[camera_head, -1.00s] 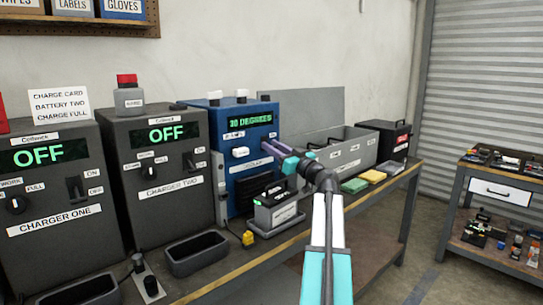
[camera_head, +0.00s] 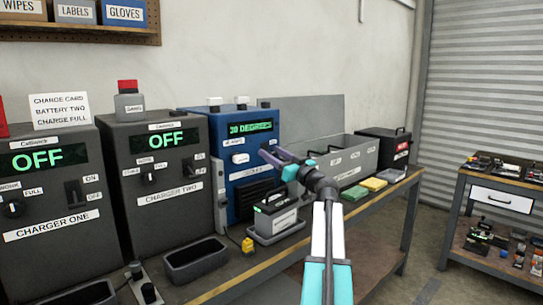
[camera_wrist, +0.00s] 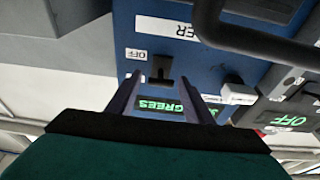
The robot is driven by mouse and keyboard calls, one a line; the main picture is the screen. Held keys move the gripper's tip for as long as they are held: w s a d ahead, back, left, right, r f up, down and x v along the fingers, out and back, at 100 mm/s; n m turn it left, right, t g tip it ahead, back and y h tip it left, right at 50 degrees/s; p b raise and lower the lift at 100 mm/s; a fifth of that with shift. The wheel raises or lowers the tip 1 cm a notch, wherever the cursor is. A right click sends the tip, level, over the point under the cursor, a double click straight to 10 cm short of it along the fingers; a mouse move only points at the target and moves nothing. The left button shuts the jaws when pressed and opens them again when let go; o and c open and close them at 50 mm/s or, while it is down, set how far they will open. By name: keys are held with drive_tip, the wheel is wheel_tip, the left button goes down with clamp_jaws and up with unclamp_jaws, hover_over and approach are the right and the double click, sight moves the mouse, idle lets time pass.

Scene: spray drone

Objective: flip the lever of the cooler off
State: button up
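The cooler (camera_head: 233,185) is a blue box on the bench with a green display (camera_head: 251,127) reading 30 DEGREES. In the wrist view, its blue front (camera_wrist: 185,50) appears upside down. There its black lever (camera_wrist: 160,71) sits beside a small white OFF label (camera_wrist: 136,54). My gripper (camera_head: 264,151) is in front of the cooler's right side and hides the lever in the head view. In the wrist view my gripper (camera_wrist: 160,78) is open, its two purple fingers on either side of the lever. I cannot tell whether they touch it.
Charger two (camera_head: 160,215) and charger one (camera_head: 50,255) stand left of the cooler, both showing OFF. A battery (camera_head: 275,217) sits in a tray in front of the cooler. A grey bin (camera_head: 350,160) and a black box (camera_head: 385,148) stand to the right.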

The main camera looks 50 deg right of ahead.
drive_tip(key=shift+s, duration=0.15)
drive_tip(key=d+v, duration=0.1)
drive_tip(key=v, duration=1.2)
drive_tip(key=shift+s+a, duration=0.3)
drive_tip(key=shift+a, duration=0.25)
drive_tip(key=shift+f, duration=0.1)
